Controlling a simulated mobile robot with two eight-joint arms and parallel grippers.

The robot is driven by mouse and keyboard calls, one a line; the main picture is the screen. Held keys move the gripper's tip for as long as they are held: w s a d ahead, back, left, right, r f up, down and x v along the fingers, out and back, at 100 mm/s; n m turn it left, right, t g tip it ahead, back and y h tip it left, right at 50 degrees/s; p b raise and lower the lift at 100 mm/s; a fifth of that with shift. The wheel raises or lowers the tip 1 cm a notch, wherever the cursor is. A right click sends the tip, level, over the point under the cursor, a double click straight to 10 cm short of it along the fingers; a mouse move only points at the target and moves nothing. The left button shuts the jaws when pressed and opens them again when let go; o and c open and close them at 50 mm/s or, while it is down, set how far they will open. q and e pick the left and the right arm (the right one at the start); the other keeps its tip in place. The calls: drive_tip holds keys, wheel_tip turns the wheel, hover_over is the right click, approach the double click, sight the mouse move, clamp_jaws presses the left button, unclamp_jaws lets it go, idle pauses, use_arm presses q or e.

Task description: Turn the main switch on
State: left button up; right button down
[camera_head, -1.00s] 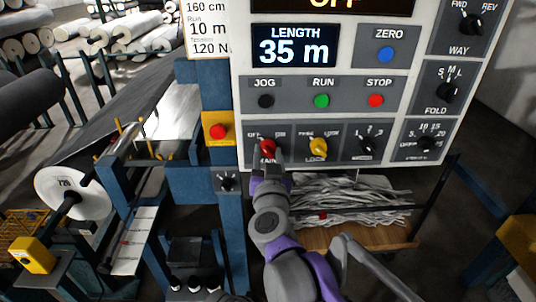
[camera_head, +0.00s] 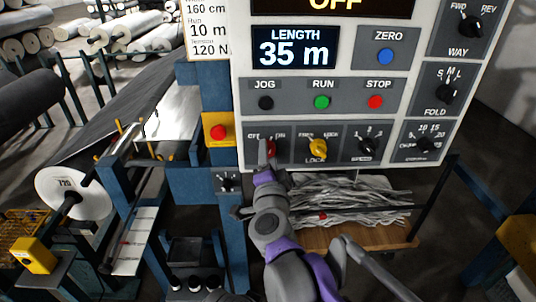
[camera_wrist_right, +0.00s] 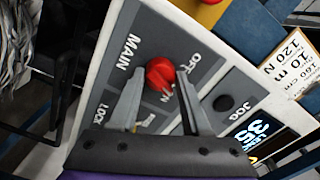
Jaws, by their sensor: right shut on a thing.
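The red main switch knob (camera_head: 272,148) sits at the lower left of the white control panel, below the labels OFF and ON. My right gripper (camera_head: 267,149) is at the knob and hides part of it in the head view. In the wrist view the red knob (camera_wrist_right: 160,74) lies between the tips of the right gripper's two fingers (camera_wrist_right: 158,82), which are shut on it. The word MAIN is printed beside it. Which label the knob points to is not clear. The top display (camera_head: 335,4) reads OFF. My left gripper is not in view.
The yellow LOCK knob (camera_head: 317,147) and black SPEED knob (camera_head: 366,146) sit right of the main switch. JOG (camera_head: 265,102), RUN (camera_head: 321,101) and STOP (camera_head: 375,101) buttons are above. A red button on yellow (camera_head: 218,132) is to the left. A shelf of grey strips (camera_head: 345,200) lies below.

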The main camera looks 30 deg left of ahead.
drive_tip(key=m, duration=0.4)
drive_tip(key=shift+m, duration=0.4)
drive_tip(key=shift+m+p, duration=0.3)
drive_tip(key=shift+c, duration=1.8)
unclamp_jaws()
drive_tip(key=v, duration=1.1)
drive_tip(key=shift+b, duration=0.45)
drive_tip(key=shift+a, duration=0.1)
